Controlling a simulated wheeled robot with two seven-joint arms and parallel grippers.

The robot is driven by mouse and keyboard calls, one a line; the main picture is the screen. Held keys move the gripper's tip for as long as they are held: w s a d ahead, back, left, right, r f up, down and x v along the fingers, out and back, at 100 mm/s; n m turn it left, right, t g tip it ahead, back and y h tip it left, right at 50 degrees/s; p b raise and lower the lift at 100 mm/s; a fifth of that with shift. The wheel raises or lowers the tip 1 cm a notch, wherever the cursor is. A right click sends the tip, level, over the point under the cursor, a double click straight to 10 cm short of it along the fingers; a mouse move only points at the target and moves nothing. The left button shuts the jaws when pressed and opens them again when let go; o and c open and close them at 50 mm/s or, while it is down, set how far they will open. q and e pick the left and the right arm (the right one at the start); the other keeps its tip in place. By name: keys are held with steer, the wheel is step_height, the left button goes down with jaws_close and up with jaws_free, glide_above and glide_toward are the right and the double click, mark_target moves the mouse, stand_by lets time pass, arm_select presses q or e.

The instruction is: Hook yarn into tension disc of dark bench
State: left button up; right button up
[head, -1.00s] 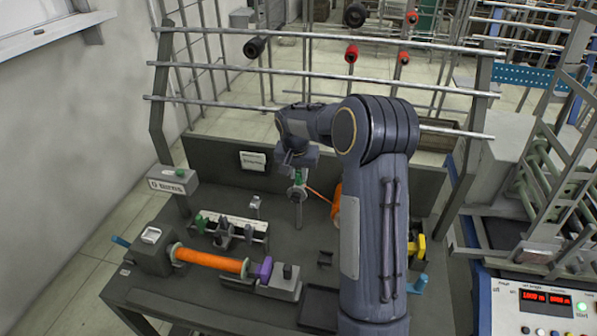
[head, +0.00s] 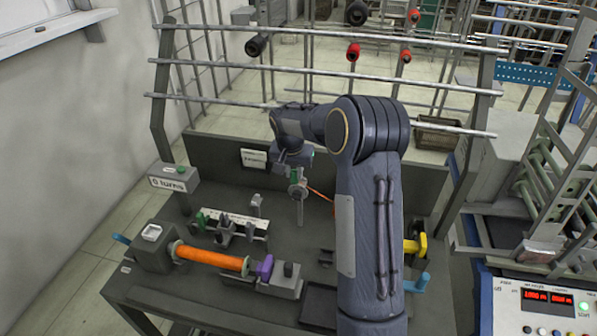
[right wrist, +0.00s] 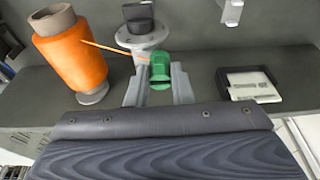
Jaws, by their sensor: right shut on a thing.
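My right gripper (right wrist: 158,86) is shut on a small green yarn-end piece (right wrist: 160,70). Orange yarn (right wrist: 112,50) runs from this piece to an orange yarn cone (right wrist: 72,55) at left in the right wrist view. A grey round disc with a black top (right wrist: 140,35), likely the tension disc, stands just beyond the green piece; I cannot tell whether the yarn touches it. In the head view my right gripper (head: 294,172) is above the dark bench (head: 225,190), by a grey post (head: 300,212). My arm hides most of the cone there. My left gripper is not in view.
An orange-wound bobbin (head: 212,258) lies in the winder at front left, beside a purple part (head: 264,267). A turn counter box (head: 172,182) stands at back left. Metal rails (head: 230,64) cross behind the bench. A black frame (right wrist: 250,84) lies right of the gripper.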

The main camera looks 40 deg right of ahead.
steer(key=shift+w+a+p, duration=0.4)
steer(key=shift+w+a, duration=0.65)
steer(key=shift+w, duration=0.2)
steer(key=shift+r, duration=0.1)
steer(key=shift+w+a+r+p, duration=0.1)
steer(key=shift+w+r+p, duration=0.05)
steer(key=shift+r+p, duration=0.55)
steer(key=shift+w+a+r+p, duration=0.1)
steer(key=shift+r+p, duration=0.35)
steer(key=shift+r, duration=0.4)
steer(key=shift+w+a+r+p, duration=0.1)
steer(key=shift+w+r+p, duration=0.05)
steer(key=shift+r+p, duration=0.55)
